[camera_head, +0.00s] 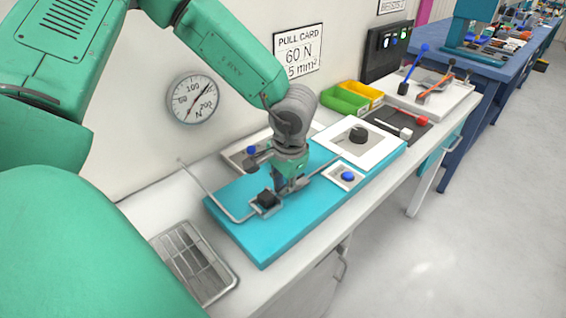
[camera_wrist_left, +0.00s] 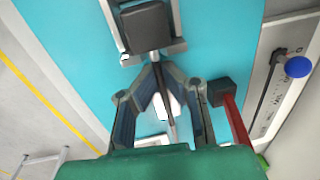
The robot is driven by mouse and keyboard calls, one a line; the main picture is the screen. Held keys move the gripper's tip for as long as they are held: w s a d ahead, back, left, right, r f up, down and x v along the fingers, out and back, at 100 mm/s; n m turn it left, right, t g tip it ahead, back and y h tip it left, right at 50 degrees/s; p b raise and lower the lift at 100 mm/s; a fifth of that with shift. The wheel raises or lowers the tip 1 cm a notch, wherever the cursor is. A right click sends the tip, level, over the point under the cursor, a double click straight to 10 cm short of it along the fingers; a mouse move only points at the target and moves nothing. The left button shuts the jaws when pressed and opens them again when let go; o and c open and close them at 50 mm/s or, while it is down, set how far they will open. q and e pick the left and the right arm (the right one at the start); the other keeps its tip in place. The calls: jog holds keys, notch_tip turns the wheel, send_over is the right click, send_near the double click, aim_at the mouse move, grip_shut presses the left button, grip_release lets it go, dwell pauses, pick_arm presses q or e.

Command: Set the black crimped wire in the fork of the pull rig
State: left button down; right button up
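My left gripper (camera_head: 284,190) points down over the turquoise slab of the pull rig (camera_head: 265,245). In the left wrist view its fingertips (camera_wrist_left: 157,72) come together on a thin dark wire (camera_wrist_left: 170,125). A black block (camera_head: 267,199), apparently the wire's crimp, is just beyond the fingertips. It lies between the sides of a pale metal fork (camera_head: 249,215); in the left wrist view the block (camera_wrist_left: 147,25) covers most of the fork (camera_wrist_left: 180,46). I cannot tell whether the block rests fully down. The wire's other end sticks out right of the gripper. My right gripper is not in view.
A blue button (camera_head: 347,176) and a white plate with a black knob (camera_head: 357,134) are right of the gripper. A red bar with a black end (camera_wrist_left: 235,118) is close beside the fingers. A wire tray (camera_head: 192,260) stands front left; green and yellow bins (camera_head: 345,99) stand behind.

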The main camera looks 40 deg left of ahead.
pick_arm(q)
jog(key=shift+f, duration=0.55)
jog(key=c, duration=1.6)
grip_release()
jog(key=shift+c, duration=0.2)
jog(key=shift+r, duration=0.25)
notch_tip(320, 180, up, 22)
jog(key=d+p, duration=0.1)
jog(key=p, duration=1.3)
jog(key=shift+d+r, duration=0.15)
jog(key=shift+d, duration=0.15)
